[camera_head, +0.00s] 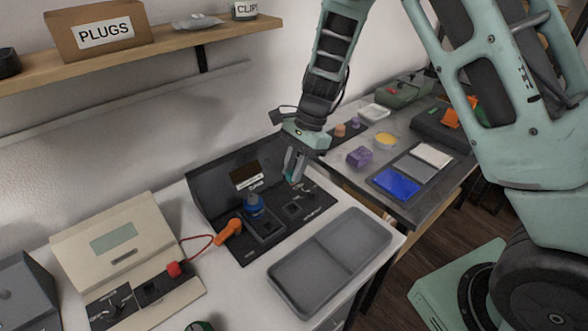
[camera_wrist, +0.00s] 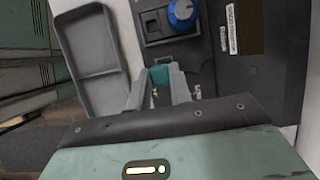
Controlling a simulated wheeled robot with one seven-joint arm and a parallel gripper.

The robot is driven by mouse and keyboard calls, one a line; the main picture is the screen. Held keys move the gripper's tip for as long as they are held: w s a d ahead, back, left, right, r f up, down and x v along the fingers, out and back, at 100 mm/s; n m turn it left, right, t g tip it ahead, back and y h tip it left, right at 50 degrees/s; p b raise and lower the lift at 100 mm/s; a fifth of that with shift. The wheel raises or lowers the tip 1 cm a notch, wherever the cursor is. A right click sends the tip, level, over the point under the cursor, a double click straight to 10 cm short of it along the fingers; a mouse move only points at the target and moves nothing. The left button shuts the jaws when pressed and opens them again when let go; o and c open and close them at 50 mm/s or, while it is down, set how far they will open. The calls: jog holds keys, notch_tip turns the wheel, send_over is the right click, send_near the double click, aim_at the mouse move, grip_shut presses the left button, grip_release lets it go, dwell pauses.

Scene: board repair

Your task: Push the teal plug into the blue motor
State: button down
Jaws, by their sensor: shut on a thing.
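The blue motor (camera_head: 253,204) is a round blue part on a dark board in the head view. It also shows at the top of the wrist view (camera_wrist: 182,12). My gripper (camera_head: 293,175) is over the right part of the board, to the right of the motor and apart from it. In the wrist view, its fingers are shut on the teal plug (camera_wrist: 160,74). The plug shows between the fingertips, near the black square socket block below the motor in that view. I cannot tell whether the plug touches the board.
A grey two-part tray (camera_head: 330,262) lies in front of the board. An orange connector (camera_head: 229,231) with a red cable lies left of the motor. A beige unit (camera_head: 128,255) stands further left. A side table (camera_head: 427,200) on the right holds several coloured parts.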

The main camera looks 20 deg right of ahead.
jog(key=shift+a, duration=0.1)
jog(key=s+a+p, duration=0.1)
jog(key=s+a, duration=0.2)
jog(key=a, duration=0.4)
jog(key=shift+s+a, duration=0.25)
jog(key=shift+a, duration=0.1)
jog(key=shift+f, duration=0.1)
dwell(0.4)
jog(key=shift+f+b, duration=1.8)
jog(key=shift+f, duration=1.15)
jog(key=shift+f+b, duration=0.35)
jog(key=shift+f, duration=0.25)
jog(key=shift+f, duration=1.1)
dwell(1.6)
